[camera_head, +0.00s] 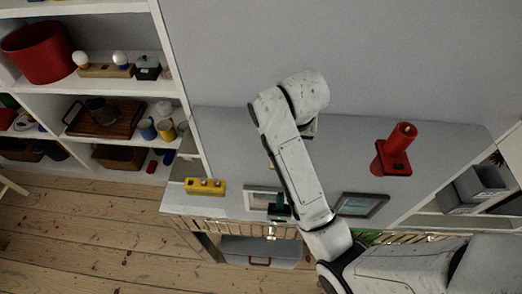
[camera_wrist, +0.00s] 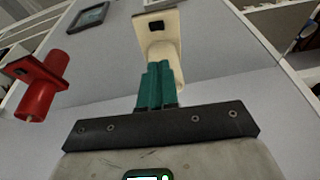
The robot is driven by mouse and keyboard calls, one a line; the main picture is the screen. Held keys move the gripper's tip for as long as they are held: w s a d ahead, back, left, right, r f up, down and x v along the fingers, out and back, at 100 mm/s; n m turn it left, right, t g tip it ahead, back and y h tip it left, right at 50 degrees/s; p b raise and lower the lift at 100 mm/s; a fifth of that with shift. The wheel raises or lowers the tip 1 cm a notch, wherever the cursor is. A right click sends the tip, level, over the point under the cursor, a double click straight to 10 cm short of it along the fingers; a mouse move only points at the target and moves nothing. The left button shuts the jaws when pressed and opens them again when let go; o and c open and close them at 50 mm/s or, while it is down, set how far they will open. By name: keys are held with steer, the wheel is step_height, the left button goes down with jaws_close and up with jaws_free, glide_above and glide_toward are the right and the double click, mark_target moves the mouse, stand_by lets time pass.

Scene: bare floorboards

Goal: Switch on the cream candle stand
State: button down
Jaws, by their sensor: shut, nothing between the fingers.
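The cream candle stand (camera_wrist: 158,46) shows in the wrist view, just beyond my fingertips. Its flat base is at the top of the picture, with a dark square switch (camera_wrist: 156,27) on it, and its candle part runs down behind my fingers. My gripper (camera_wrist: 158,68) has its teal fingers shut together and empty. The fingertips overlap the candle part in the picture; I cannot tell whether they touch it. The switch is clear of the fingers. In the head view my arm hides the gripper and most or all of the cream stand.
A red candle stand (camera_head: 393,157) stands to the right on the grey top (camera_head: 235,140); it also shows in the wrist view (camera_wrist: 36,98). Picture frames (camera_head: 360,205), a yellow block (camera_head: 205,187) and a teal object (camera_head: 278,207) are near the front edge. Shelves (camera_head: 110,86) stand left.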

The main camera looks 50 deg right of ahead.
steer(key=shift+w+r, duration=0.1)
steer(key=shift+w, duration=0.1)
steer(key=b+x, duration=0.1)
steer(key=x, duration=0.3)
steer(key=b+x, duration=0.1)
steer(key=x, duration=0.3)
steer(key=b+x, duration=0.1)
steer(key=x, duration=0.3)
steer(key=shift+s+a, duration=0.25)
steer(key=shift+a, duration=0.05)
steer(key=shift+a+x, duration=0.2)
steer(key=shift+x, duration=0.85)
